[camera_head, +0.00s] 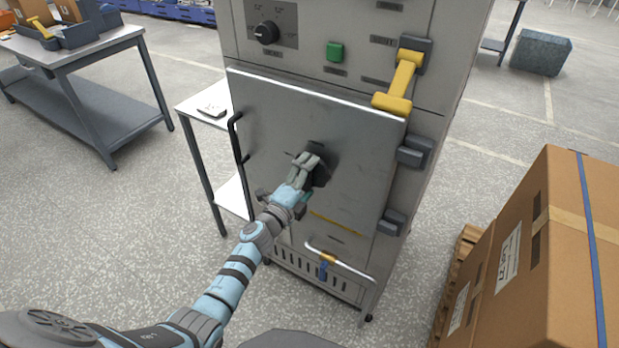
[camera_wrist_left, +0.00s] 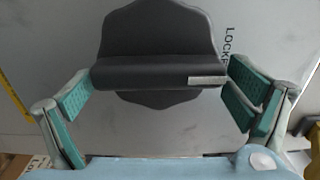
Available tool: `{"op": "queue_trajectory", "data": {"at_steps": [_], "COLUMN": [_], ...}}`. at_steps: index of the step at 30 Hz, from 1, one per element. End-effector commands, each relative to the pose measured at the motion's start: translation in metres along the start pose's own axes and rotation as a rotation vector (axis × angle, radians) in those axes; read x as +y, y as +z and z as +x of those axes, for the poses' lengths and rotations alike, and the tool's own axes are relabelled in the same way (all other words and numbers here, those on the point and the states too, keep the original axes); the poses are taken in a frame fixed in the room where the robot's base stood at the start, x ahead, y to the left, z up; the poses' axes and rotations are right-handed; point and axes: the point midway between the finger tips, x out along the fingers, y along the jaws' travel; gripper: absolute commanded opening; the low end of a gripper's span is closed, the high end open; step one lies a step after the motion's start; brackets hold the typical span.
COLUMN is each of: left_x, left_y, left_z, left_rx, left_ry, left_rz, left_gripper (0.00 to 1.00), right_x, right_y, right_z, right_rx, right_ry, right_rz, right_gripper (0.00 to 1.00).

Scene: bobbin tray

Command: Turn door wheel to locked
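The door wheel is a dark grey lobed plate with a thick raised bar, on the grey cabinet door (camera_head: 270,125). My left gripper (camera_head: 312,170) is at the wheel (camera_head: 323,152) and hides part of it. In the left wrist view the wheel (camera_wrist_left: 155,35) fills the top middle. My left gripper's teal-padded fingers (camera_wrist_left: 160,85) are spread wide, one at each end of the bar, with no clear gap showing. Lettering beginning "LOCK" stands on the door right of the wheel. My right gripper is not in view.
A black handle (camera_head: 238,140) runs down the door's left side. A yellow latch handle (camera_head: 402,82) is at its upper right. A big cardboard box (camera_head: 560,240) stands at the right, and a grey workbench (camera_head: 75,55) at the left.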

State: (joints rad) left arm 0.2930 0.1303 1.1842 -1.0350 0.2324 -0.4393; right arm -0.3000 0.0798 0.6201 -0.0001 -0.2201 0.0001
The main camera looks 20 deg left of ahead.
Motion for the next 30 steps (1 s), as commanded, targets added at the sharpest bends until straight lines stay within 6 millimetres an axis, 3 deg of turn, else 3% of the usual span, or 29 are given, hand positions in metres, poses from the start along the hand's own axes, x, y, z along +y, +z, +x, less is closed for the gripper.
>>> {"op": "queue_trajectory", "data": {"at_steps": [11,22,25,30], "left_x": [0.003,0.002,0.002,0.001], "left_y": [0.000,0.000,0.000,0.000], "left_z": [-0.008,-0.099,-0.115,-0.121], "left_rx": [0.000,0.001,0.000,0.000], "left_ry": [0.005,0.004,0.003,0.002], "left_rz": [-0.002,-0.001,-0.002,-0.003], "left_gripper": [1.00,1.00,1.00,1.00], "right_x": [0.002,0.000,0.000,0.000], "right_y": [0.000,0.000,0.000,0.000], "right_z": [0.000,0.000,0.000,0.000], "right_rx": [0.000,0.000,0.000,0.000], "right_ry": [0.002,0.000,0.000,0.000], "right_rz": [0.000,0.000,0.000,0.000], "right_gripper": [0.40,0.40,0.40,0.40]}}
